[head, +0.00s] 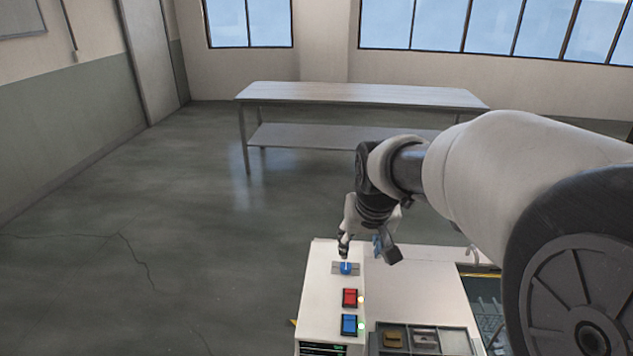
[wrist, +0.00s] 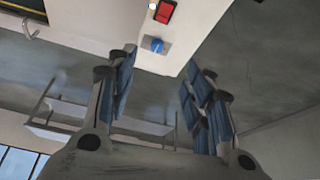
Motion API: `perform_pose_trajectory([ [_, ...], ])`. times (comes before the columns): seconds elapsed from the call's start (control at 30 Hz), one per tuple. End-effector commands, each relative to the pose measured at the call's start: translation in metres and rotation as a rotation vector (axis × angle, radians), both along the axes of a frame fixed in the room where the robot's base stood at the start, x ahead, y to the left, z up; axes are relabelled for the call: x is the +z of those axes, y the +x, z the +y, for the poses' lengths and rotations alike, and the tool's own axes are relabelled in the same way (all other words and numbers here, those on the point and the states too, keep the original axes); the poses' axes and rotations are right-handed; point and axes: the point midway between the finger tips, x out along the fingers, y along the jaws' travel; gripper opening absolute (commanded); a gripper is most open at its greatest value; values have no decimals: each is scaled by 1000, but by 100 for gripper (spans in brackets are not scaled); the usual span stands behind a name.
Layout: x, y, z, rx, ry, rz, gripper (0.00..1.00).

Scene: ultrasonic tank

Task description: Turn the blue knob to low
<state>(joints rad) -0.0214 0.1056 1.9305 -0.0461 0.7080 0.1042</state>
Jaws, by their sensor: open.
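The blue knob (head: 345,269) sits on a small grey plate at the far end of the white control panel (head: 318,300). A pale mark shows at its top in the head view, but no setting label is readable. The knob also shows in the wrist view (wrist: 157,46), between and beyond the finger tips. My gripper (head: 345,248) is close above the knob in the head view, partly hidden by its own wrist. In the wrist view my gripper (wrist: 161,65) has its two blue-padded fingers apart with nothing between them; I see no contact with the knob.
A red switch (head: 349,298) and a blue switch (head: 349,324) line the panel nearer me, each beside a small light. A tray with compartments (head: 420,326) holds small parts at the right. A long table (head: 360,94) stands far back. The floor at left is clear.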

Motion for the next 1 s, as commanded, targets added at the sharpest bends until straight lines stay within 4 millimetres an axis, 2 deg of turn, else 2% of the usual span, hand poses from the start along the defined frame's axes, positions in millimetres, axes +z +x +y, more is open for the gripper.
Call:
perform_pose_trajectory([
  [0.03, -12, 20, 1, -1, 0, 10, 48],
  [0.1, -25, 42, 2, -5, -1, 10, 48],
  [0.23, -43, 69, 4, -10, 0, 7, 48],
  [0.47, -61, 83, 4, -12, 1, 6, 48],
  [0.57, -76, 88, 4, -12, 1, 10, 48],
  [1.0, -165, 124, 1, -12, 1, 10, 48],
])
